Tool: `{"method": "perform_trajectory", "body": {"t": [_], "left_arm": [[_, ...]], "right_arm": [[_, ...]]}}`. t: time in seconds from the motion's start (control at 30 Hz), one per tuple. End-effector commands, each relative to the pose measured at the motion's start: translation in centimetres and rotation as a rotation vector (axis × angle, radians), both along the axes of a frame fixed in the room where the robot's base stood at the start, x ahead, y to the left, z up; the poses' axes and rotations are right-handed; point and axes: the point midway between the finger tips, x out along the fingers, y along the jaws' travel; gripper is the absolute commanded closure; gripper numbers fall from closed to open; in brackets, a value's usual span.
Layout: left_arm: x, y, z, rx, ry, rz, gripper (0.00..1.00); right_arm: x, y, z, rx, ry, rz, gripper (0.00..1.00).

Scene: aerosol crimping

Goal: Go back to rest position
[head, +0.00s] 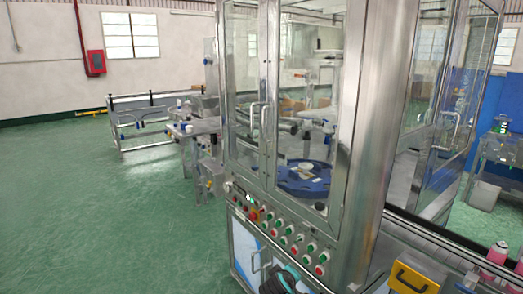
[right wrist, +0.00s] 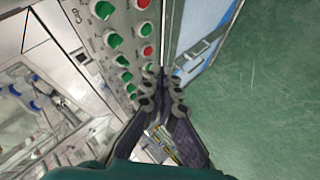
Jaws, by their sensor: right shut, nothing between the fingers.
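The machine's control panel (head: 284,243) carries rows of green and red buttons below the glass doors. In the right wrist view, the panel's green and red buttons (right wrist: 119,42) are near the fingertips at the upper left. My right gripper (right wrist: 162,85) is shut and empty, its dark fingers together beside the panel edge; contact with the panel cannot be told. A dark gripper part with a teal band (head: 285,280), likely mine, shows at the bottom edge of the head view. My left gripper is not in view.
The steel-framed glass cabinet (head: 362,130) stands close in front, with a blue rotary table (head: 303,178) inside. Green floor (head: 110,220) on the left is open.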

Motion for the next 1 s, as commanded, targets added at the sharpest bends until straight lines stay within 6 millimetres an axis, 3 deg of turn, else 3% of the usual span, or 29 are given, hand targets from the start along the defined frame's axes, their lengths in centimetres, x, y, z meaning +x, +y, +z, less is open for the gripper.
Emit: {"method": "perform_trajectory", "body": {"t": [0.1, 0.3, 0.6, 0.8, 1.0], "left_arm": [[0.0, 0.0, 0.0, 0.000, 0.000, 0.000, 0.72], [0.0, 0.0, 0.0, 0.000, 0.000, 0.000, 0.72], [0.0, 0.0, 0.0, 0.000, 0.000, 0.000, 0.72], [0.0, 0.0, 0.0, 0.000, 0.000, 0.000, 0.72], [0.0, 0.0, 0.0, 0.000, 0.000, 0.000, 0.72]], "right_arm": [[-4.5, -3.2, 2.6, 0.102, 0.037, -0.070, 1.00], [-12.7, -6.8, 4.8, 0.282, 0.092, -0.180, 1.00], [-24.8, -9.0, 4.3, 0.547, 0.154, -0.330, 1.00], [-29.3, -8.8, 3.0, 0.658, 0.173, -0.387, 1.00], [-30.3, -8.7, 2.6, 0.689, 0.178, -0.402, 1.00]]}}
